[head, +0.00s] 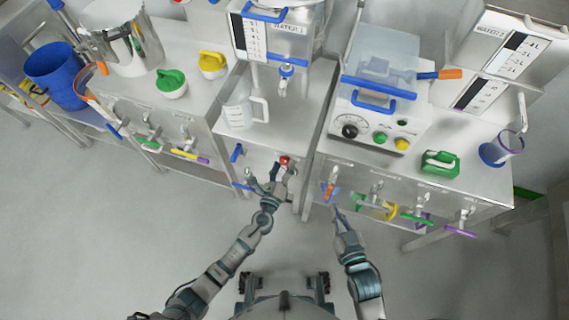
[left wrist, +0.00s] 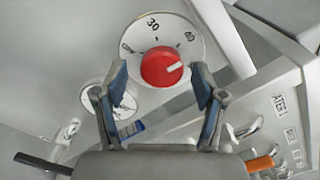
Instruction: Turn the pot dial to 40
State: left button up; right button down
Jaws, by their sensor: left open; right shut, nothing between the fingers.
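In the head view the red knob (head: 284,160) is on the front of the middle station. My left gripper (head: 272,173) is open at it; its fingertips (left wrist: 160,70) stand on either side of the knob, and I cannot tell whether they touch it. My right gripper (head: 334,208) is shut and empty, low before the right bench.
A round white gauge (left wrist: 112,97) is left of the dial. Coloured valve levers (head: 418,218) line the right bench front, near my right gripper. The floor (head: 120,250) at left is clear.

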pick_arm(q)
jog(key=v, duration=1.1)
pick_arm(e)
jog(key=shift+r, duration=0.1)
pick_arm(q)
jog(key=shift+f, duration=0.1)
jog(key=s+a+m, duration=0.1)
jog(key=s, duration=0.3)
jog(key=shift+m, duration=0.3)
jog(key=x, duration=1.5)
jog(key=shift+w, duration=0.45)
jog(key=shift+w+d+r, duration=0.1)
jog(key=shift+w+r, duration=0.15)
jog(key=shift+w, duration=0.3)
pick_arm(e)
jog(key=shift+s+d+f+g, duration=0.1)
jog(key=shift+s+f+g, duration=0.1)
jog(key=shift+f+g, duration=0.3)
jog(key=shift+f, duration=0.1)
